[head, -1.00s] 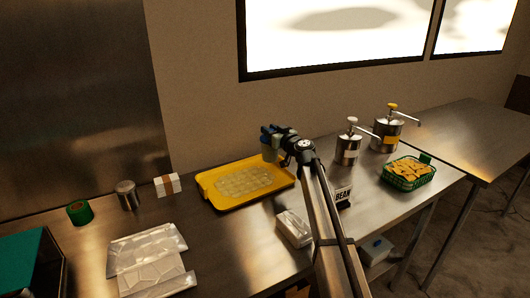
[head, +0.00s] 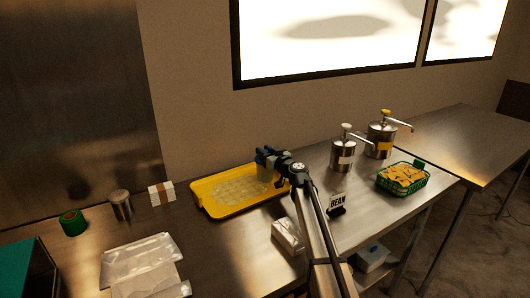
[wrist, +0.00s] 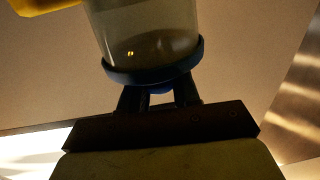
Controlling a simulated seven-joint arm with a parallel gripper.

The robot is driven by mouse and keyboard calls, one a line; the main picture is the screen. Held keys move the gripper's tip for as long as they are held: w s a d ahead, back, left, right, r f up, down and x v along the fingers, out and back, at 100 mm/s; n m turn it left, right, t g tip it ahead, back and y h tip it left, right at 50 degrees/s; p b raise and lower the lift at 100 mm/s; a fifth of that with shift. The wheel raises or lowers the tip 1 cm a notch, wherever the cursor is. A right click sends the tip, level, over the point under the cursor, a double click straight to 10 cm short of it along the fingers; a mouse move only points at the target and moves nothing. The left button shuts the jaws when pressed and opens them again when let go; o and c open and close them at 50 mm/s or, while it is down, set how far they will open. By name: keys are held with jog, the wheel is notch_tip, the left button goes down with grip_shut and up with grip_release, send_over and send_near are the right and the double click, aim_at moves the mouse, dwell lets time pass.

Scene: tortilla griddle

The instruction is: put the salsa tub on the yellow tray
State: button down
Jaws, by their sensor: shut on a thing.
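The salsa tub (wrist: 148,35) is a clear, greyish cup with a dark blue rim, and it fills the upper middle of the wrist view. My gripper (head: 275,164) is shut on it at the rim; the dark fingers (wrist: 160,97) show in the wrist view. In the head view the tub (head: 264,172) appears over the back right part of the yellow tray (head: 208,205), partly hidden by my gripper. I cannot tell whether it touches the tray. A yellow edge (wrist: 38,5) shows at the wrist view's top left.
To the right stand two metal pump dispensers (head: 343,156), a "BEAN" sign (head: 338,201) and a green basket of chips (head: 403,178). A wrapped pack (head: 288,235) lies in front of the tray. A metal canister (head: 121,206), green tape roll (head: 73,223) and plastic bags (head: 140,262) are left.

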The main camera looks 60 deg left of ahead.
jog(key=c, duration=0.8)
grip_release()
jog(key=shift+r, duration=0.1)
jog(key=d, duration=1.2)
jog(key=shift+w, duration=0.35)
